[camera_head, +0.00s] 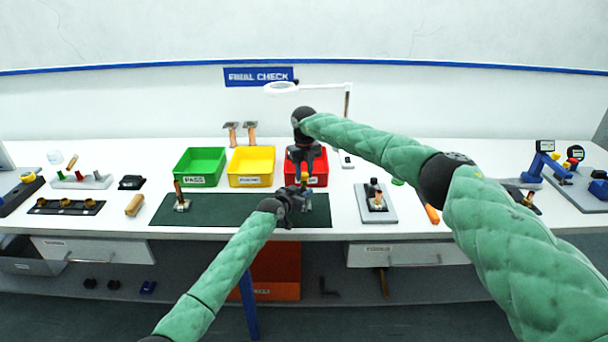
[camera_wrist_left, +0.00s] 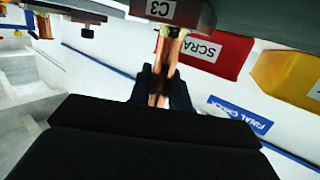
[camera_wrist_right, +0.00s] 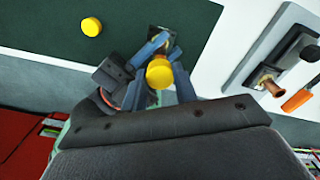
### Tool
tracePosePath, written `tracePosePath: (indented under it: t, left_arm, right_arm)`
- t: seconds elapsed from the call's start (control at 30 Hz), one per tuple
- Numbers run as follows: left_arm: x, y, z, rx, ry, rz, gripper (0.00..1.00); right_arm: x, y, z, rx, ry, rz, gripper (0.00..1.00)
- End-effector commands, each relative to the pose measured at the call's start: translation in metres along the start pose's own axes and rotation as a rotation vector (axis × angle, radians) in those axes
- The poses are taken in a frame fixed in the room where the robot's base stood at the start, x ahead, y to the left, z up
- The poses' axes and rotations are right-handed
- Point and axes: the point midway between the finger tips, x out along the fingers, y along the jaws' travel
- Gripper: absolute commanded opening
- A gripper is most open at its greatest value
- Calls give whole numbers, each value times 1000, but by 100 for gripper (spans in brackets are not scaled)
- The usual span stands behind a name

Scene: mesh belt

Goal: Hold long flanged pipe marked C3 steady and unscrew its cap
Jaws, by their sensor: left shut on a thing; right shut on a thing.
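The long flanged pipe marked C3 stands upright on the dark green mat (camera_head: 230,211). Its copper shaft (camera_wrist_left: 168,62) and C3 label (camera_wrist_left: 160,10) show in the left wrist view, which is upside down. My left gripper (camera_head: 290,199) is shut on the pipe's shaft from the side; its fingers (camera_wrist_left: 162,88) flank the copper. The round yellow cap (camera_wrist_right: 159,73) sits at the pipe's top and also shows in the head view (camera_head: 304,176). My right gripper (camera_wrist_right: 163,64) is shut on it from above. The pipe's lower part is mostly hidden in the head view.
Another yellow disc (camera_wrist_right: 92,27) shows over the mat in the right wrist view. Another copper pipe (camera_head: 181,196) stands at the mat's left. Green (camera_head: 200,180), yellow (camera_head: 251,181) and red (camera_head: 319,182) bins stand behind. A grey fixture (camera_head: 390,213) lies right of the mat.

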Motion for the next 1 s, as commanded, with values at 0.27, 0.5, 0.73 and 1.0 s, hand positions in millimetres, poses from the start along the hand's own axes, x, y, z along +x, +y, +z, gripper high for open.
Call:
tracePosePath:
  t: [0.27, 0.5, 0.73, 1.0]
  left_arm:
    - [0, 0, -1, 0, 1, 0, 0]
    - [0, 0, -1, 0, 1, 0, 0]
    - [0, 0, -1, 0, 1, 0, 0]
    - [0, 0, -1, 0, 1, 0, 0]
  right_arm:
    - [0, 0, 0, 0, 0, 0, 1]
    - [-12, 0, 0, 0, -1, 0, 1]
    - [-37, 0, 0, 0, -1, -1, 1]
    - [-40, 0, 0, 0, 0, 0, 1]
